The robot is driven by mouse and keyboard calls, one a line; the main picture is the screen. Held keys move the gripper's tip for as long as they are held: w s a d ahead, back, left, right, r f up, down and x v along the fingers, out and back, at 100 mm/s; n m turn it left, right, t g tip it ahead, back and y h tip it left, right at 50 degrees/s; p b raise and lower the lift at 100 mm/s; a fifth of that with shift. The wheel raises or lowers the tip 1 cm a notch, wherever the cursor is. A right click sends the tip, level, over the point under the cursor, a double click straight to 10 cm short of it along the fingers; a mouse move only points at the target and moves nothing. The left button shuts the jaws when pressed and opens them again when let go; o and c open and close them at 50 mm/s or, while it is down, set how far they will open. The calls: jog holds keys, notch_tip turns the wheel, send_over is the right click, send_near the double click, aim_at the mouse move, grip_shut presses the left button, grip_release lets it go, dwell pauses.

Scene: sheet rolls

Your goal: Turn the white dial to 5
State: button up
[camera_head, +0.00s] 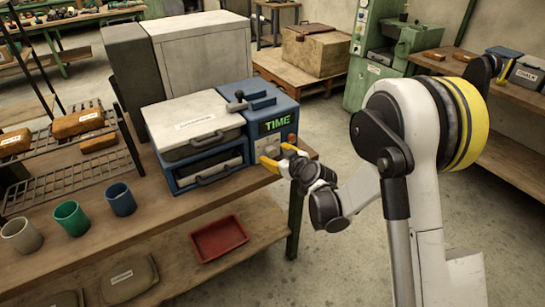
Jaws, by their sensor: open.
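The blue machine (268,106) stands on the wooden workbench and has a panel with green letters reading TIME (276,123). My gripper (279,155) is at the front of this panel, just below the letters. Its yellow fingertips are apart, pointing at the panel, with nothing clearly between them. A small pale patch shows on the panel near the fingertips, but I cannot tell whether it is the white dial. Its setting cannot be read, and I cannot tell whether the fingers touch anything.
A white-lidded unit (193,117) with handles adjoins the machine on the left. Grey (20,235), green (71,218) and blue (120,199) cups stand on the workbench (165,208). A red tray (218,239) lies on the lower shelf. Open floor lies to the right.

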jog(key=shift+x, duration=1.2)
jog(key=shift+d, duration=0.1)
jog(key=c, duration=1.2)
jog(key=m+g+y, duration=0.1)
jog(key=m+y, duration=0.1)
jog(key=m, duration=0.2)
jog(key=m+g+y, duration=0.1)
jog(key=m+y, duration=0.2)
jog(key=m, duration=0.1)
